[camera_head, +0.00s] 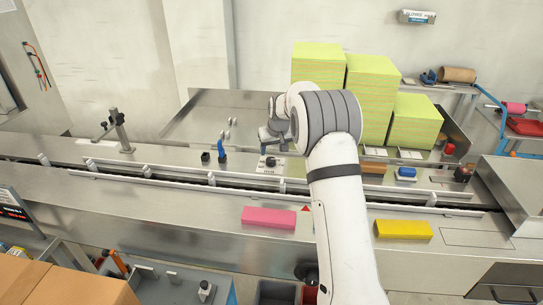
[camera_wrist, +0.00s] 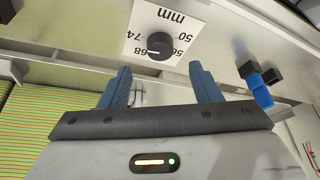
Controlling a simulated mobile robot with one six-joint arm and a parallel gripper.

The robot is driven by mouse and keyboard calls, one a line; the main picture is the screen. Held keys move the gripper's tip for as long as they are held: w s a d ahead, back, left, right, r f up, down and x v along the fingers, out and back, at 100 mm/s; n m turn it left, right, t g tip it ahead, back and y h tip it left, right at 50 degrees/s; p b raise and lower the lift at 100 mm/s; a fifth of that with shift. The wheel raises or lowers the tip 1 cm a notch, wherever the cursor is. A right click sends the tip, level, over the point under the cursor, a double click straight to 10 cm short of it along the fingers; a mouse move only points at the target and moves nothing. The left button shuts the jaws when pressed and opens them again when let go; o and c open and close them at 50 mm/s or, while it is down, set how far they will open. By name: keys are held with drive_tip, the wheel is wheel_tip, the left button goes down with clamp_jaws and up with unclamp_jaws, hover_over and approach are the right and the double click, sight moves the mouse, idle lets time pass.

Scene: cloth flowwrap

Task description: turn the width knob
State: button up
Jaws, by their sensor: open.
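The width knob (camera_wrist: 160,45) is a round black knob with a light pointer line. It sits on a white scale plate (camera_wrist: 192,14) marked in mm, with 50, 68 and 74 readable. In the head view the knob (camera_head: 271,162) is small, on the steel deck behind the channel. My gripper (camera_wrist: 160,69) is open and empty, its two blue fingers spread. In the wrist view the knob shows beyond the fingertips, between their lines and apart from them. In the head view my gripper (camera_head: 272,138) is close to the knob, partly hidden by my wrist.
A blue-handled part (camera_wrist: 260,88) with black blocks stands beside the plate; the blue part (camera_head: 222,148) also shows left of the knob in the head view. Yellow-green stacks (camera_head: 372,92) stand right behind my arm. A pink block (camera_head: 268,217) and a yellow block (camera_head: 403,229) lie in front.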

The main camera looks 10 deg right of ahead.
sight(271, 160)
drive_tip(key=p+x, duration=0.1)
drive_tip(key=x, duration=0.5)
drive_tip(key=shift+w+f+p, duration=0.1)
drive_tip(key=shift+f+p, duration=0.25)
drive_tip(key=shift+p, duration=0.05)
drive_tip(key=shift+c, duration=0.4)
drive_tip(key=c, duration=0.9)
